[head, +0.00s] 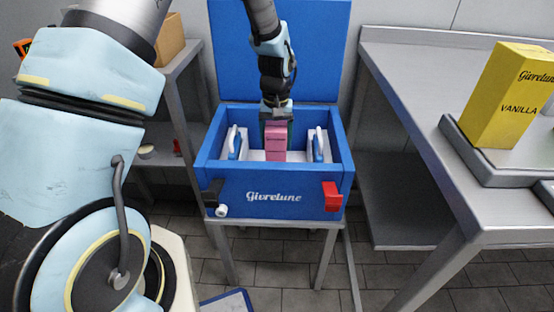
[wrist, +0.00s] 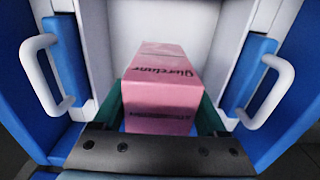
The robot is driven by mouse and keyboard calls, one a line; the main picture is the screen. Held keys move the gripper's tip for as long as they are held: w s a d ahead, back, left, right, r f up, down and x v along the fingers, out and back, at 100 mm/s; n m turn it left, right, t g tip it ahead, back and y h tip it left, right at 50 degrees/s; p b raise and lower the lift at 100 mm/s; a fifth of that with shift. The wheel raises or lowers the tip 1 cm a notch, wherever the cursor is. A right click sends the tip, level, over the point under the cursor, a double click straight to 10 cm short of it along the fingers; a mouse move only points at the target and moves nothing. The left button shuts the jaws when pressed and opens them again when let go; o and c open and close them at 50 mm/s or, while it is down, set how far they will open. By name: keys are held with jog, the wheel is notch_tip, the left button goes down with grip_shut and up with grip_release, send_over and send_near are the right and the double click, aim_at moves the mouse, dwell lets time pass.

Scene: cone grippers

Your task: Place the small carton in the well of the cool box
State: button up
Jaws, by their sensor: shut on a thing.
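The small pink carton (head: 276,142) is upright between the jaws of my gripper (head: 276,118), inside the open blue cool box (head: 222,174). My gripper is shut on the carton, with a finger on each side of it, as the wrist view also shows for the carton (wrist: 163,95) and the gripper (wrist: 163,118). The carton is in the white-lined middle well, between two blocks with white handles. Whether its base touches the well floor cannot be told. The lid (head: 325,50) stands open at the back.
White handles stand at the left (wrist: 42,75) and right (wrist: 268,92) of the well. A yellow vanilla carton (head: 511,97) stands on a scale-like tray on the steel counter (head: 420,125) at right. A shelf (head: 178,62) is at left.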

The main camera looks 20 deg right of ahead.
aim_at(276, 154)
jog(key=shift+f, duration=2.65)
jog(key=shift+f, duration=0.15)
jog(key=o, duration=1.5)
